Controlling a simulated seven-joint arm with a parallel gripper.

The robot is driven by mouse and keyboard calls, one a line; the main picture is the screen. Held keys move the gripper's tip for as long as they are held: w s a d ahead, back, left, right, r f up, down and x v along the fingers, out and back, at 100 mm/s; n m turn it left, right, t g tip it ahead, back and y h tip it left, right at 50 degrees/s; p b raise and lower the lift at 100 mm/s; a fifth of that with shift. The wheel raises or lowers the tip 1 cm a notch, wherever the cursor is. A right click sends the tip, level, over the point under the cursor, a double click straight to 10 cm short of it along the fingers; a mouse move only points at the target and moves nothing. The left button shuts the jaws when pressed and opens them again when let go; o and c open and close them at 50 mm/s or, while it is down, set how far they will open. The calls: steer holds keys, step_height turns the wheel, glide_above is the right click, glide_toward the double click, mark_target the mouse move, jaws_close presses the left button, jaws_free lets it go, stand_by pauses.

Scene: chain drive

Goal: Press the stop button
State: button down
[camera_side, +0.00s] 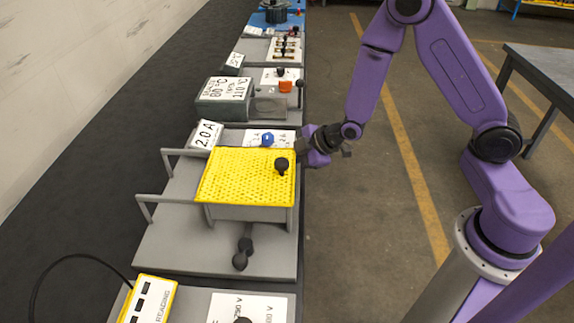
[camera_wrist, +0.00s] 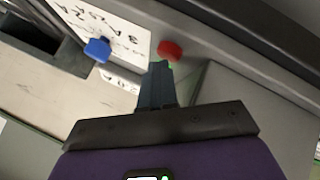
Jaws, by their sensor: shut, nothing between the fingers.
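The red round button (camera_wrist: 171,50) shows in the wrist view, on a grey panel to the right of a white label. In the side view I cannot make it out; my gripper is in front of that panel end. My gripper (camera_wrist: 160,68) is shut and empty, its fingertips pointing at the button and overlapping its lower left edge in the picture. I cannot tell whether they touch it. In the side view my gripper (camera_side: 303,144) is at the right end of the panel with the blue knob (camera_side: 267,139).
The blue knob is also in the wrist view (camera_wrist: 97,49), left of my fingers. A yellow perforated guard (camera_side: 245,176) with a black knob (camera_side: 282,164) stands close in front of the panel. Other stations line the bench behind. Open floor lies to the right.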

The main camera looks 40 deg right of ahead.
steer(key=shift+r, duration=0.9)
steer(key=shift+r, duration=0.1)
steer(key=shift+r, duration=2.4)
steer(key=shift+s, duration=0.1)
steer(key=s+d+r+g+h, duration=0.1)
steer(key=s+r+g, duration=0.1)
steer(key=s, duration=0.8)
steer(key=s+d+r+m+g+h, duration=0.1)
steer(key=s+r+g, duration=0.2)
steer(key=s, duration=0.7)
steer(key=s+d+r+g+h, duration=0.1)
steer(key=s+r+g, duration=0.2)
steer(key=s, duration=0.7)
steer(key=shift+s+d+m+h, duration=0.3)
steer(key=shift+m+h, duration=0.1)
